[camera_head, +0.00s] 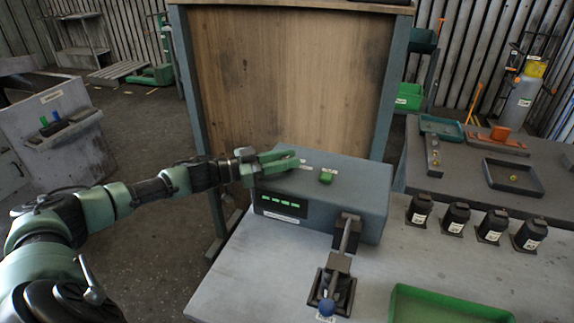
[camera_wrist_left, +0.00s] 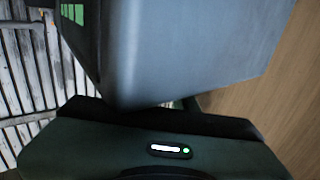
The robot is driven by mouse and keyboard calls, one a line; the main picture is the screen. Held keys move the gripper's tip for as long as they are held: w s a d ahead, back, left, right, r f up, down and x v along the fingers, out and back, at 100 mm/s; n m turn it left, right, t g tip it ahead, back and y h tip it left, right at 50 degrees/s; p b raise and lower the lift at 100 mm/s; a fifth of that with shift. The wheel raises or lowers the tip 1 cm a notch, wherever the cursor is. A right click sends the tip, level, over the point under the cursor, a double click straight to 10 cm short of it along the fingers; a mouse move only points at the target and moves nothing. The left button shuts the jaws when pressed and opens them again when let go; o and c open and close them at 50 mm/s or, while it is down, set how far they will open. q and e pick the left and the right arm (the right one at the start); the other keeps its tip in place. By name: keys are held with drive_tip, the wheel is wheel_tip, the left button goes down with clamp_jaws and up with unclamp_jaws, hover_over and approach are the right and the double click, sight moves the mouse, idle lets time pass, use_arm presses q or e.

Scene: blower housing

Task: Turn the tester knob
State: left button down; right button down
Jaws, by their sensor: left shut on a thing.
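The tester is a blue-grey box (camera_head: 330,198) on the workbench, with a lit green display (camera_head: 280,205) on its front face. My left gripper (camera_head: 290,160) reaches in from the left over the left part of the tester's top. Its green fingers are shut on the tester knob, which they hide. A green button (camera_head: 326,177) with a label sits on the top, to the right of the fingers and apart from them. The left wrist view shows the tester's casing (camera_wrist_left: 180,50) close up, with part of the display at upper left. My right gripper is not in view.
A lever clamp with a blue ball handle (camera_head: 327,307) stands in front of the tester. Several black labelled parts (camera_head: 455,217) line the bench at right. A green tray (camera_head: 440,305) lies at the front. A wooden panel (camera_head: 280,80) stands behind.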

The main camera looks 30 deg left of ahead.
use_arm(q)
drive_tip(key=shift+m+g+h+b, duration=0.9)
drive_tip(key=shift+m+g+h, duration=0.6)
drive_tip(key=shift+g+h, duration=0.2)
drive_tip(key=c, duration=1.1)
unclamp_jaws()
drive_tip(key=b+v, duration=0.2)
drive_tip(key=v, duration=0.5)
drive_tip(key=shift+w+f, duration=0.1)
drive_tip(key=shift+s+a, duration=0.3)
drive_tip(key=shift+a, duration=0.1)
